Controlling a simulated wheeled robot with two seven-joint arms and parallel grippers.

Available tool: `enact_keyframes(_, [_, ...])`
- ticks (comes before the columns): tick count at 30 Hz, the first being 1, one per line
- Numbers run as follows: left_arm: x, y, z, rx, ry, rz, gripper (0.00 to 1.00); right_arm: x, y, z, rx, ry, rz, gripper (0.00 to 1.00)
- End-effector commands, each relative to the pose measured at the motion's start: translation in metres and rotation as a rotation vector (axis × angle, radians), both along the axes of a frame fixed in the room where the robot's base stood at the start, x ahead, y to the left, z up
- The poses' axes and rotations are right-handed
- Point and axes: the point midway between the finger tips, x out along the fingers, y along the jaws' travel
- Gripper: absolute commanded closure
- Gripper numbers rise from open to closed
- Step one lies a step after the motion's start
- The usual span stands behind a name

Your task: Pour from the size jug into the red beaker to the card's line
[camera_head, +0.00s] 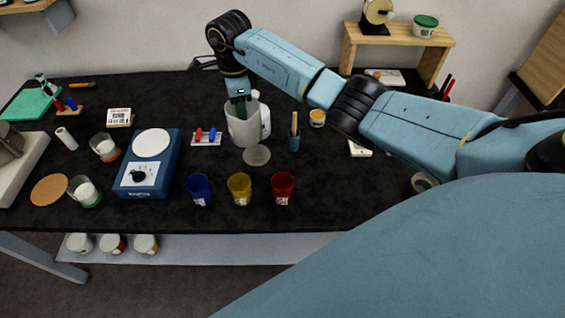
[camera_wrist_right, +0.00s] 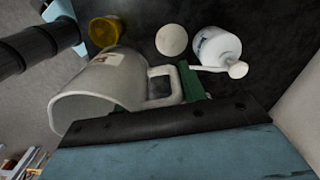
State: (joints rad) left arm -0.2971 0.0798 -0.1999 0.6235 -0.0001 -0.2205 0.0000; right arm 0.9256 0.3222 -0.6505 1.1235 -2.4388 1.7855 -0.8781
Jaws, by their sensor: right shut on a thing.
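The pale grey size jug (camera_head: 243,131) stands about upright near the middle of the table; I cannot tell whether its base touches the tabletop. My right gripper (camera_head: 240,98) comes down from above, shut on it at the handle. In the right wrist view the jug (camera_wrist_right: 85,98) shows its open mouth, a label and its handle beside the green gripper fingers (camera_wrist_right: 192,84). Its contents are hidden. The red beaker (camera_head: 283,190) stands upright at the front, right of the yellow beaker (camera_head: 240,190), apart from the jug. A white card with dark print (camera_head: 119,117) lies at the left. My left gripper is not in view.
A grey disc (camera_head: 257,155) lies just in front of the jug. A pot with a brush (camera_head: 294,139) is to the right. The blue beaker (camera_head: 199,190) and a blue scale (camera_head: 146,178) are to the left.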

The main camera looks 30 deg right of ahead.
Motion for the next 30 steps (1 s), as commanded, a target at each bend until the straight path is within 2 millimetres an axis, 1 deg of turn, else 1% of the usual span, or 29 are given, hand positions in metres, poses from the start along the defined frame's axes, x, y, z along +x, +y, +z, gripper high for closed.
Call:
enact_keyframes(1, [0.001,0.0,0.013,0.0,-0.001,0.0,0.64,0.0,-0.001,0.002,0.004,0.006,-0.093,0.93])
enact_keyframes(3, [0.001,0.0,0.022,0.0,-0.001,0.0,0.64,0.0,-0.005,-0.004,0.003,0.007,-0.228,0.93])
enact_keyframes(9, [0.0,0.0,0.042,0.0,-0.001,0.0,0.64,-0.008,-0.012,-0.022,0.003,0.007,-0.554,0.93])
enact_keyframes(12, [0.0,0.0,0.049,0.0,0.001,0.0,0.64,-0.012,-0.013,-0.03,0.005,0.006,-0.666,0.93])
enact_keyframes(18, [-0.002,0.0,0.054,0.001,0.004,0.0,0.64,-0.018,-0.015,-0.038,0.004,0.002,-0.782,0.93])
enact_keyframes(28, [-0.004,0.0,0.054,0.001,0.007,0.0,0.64,-0.019,-0.015,-0.041,0.005,0.001,-0.794,0.93])
enact_keyframes(30, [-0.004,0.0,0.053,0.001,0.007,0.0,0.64,-0.02,-0.015,-0.044,0.011,-0.002,-0.793,0.93])
